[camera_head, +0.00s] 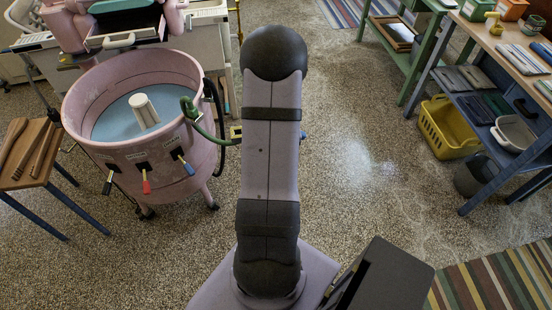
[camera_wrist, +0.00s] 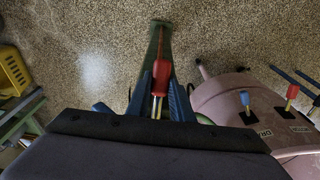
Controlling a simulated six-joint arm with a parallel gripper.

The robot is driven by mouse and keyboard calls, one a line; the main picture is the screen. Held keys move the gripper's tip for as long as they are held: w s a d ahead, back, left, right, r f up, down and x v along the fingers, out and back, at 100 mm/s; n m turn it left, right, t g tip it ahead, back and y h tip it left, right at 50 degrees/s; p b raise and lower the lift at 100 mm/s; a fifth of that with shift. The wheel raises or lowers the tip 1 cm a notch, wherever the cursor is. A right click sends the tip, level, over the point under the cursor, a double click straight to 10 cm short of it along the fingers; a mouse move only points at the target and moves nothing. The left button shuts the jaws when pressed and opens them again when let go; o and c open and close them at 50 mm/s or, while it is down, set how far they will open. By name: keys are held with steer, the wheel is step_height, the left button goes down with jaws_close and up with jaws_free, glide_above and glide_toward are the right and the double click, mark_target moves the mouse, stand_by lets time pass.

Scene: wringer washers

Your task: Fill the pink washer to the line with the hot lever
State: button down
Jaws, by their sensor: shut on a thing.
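The pink washer (camera_head: 140,125) stands at the left of the head view, with pale blue water (camera_head: 115,120) around a white agitator (camera_head: 144,110). I cannot make out its fill line. On its front are levers with black (camera_head: 108,183), red (camera_head: 146,184) and blue (camera_head: 186,163) handles. The washer is also at the right of the wrist view (camera_wrist: 225,100). My gripper (camera_wrist: 160,95) has its blue fingers shut around a red-handled lever (camera_wrist: 161,76) with a brass-coloured stem. My arm hides my gripper in the head view. The lever's label is not visible.
A green pipe (camera_head: 207,135) with brass fittings reaches the washer rim. A wooden stool (camera_head: 35,150) stands left of it. Shelves with a yellow basket (camera_head: 447,128) are at right. The speckled floor (camera_head: 370,190) is clear between.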

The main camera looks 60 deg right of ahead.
steer(key=c, duration=1.6)
jaws_free()
steer(key=shift+o, duration=0.2)
steer(key=shift+r, duration=0.1)
steer(key=shift+s+a+r+b, duration=0.15)
steer(key=shift+r, duration=1)
steer(key=shift+s+a+r+b, duration=0.1)
steer(key=shift+r, duration=1.1)
steer(key=shift+s+a+r+b, duration=0.15)
steer(key=shift+r, duration=1)
